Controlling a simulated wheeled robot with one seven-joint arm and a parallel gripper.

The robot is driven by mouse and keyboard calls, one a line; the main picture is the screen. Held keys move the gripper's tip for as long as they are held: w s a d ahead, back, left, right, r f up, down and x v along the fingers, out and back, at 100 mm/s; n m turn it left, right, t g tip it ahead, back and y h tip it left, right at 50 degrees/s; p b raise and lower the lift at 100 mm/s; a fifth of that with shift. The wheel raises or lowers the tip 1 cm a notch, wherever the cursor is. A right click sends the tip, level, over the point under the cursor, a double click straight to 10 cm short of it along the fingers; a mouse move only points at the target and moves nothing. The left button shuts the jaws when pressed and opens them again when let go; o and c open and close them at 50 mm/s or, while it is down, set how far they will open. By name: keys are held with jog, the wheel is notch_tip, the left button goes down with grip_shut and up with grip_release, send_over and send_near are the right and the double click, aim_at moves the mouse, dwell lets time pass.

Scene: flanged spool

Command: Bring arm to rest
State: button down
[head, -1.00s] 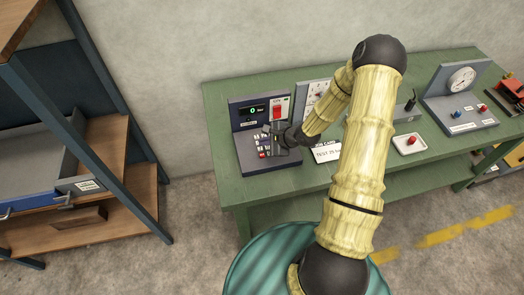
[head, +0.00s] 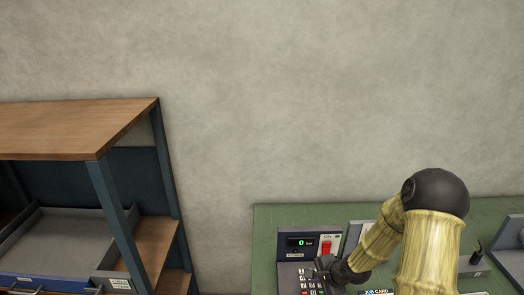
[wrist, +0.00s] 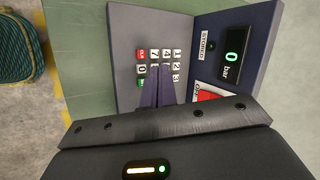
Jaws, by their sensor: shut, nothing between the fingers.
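My gripper (head: 320,276) is at the keypad of a dark control box on the green bench, at the bottom of the head view. In the wrist view my gripper (wrist: 160,84) shows two narrow fingers closed together with nothing between them. Their tips are over the keypad (wrist: 158,62) and cover some of its keys. I cannot tell whether they touch it. The box's display (wrist: 234,54) reads a green 0 bar. My arm rises from the lower right and bends down to the box.
The green bench (head: 275,222) runs along the wall. A red switch (head: 326,247) is on the box. A job card (head: 378,292) lies right of my gripper. A wooden shelf unit (head: 70,128) with a grey tray stands left. The wall above the bench is clear.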

jog(key=s+a+r+n+g+h+b, duration=0.1)
jog(key=s+a+r+n+g+h, duration=0.1)
jog(key=s+r+n, duration=1.2)
jog(key=s+r+g+h, duration=0.1)
jog(key=s, duration=0.3)
jog(key=shift+r+h, duration=0.3)
dwell(0.7)
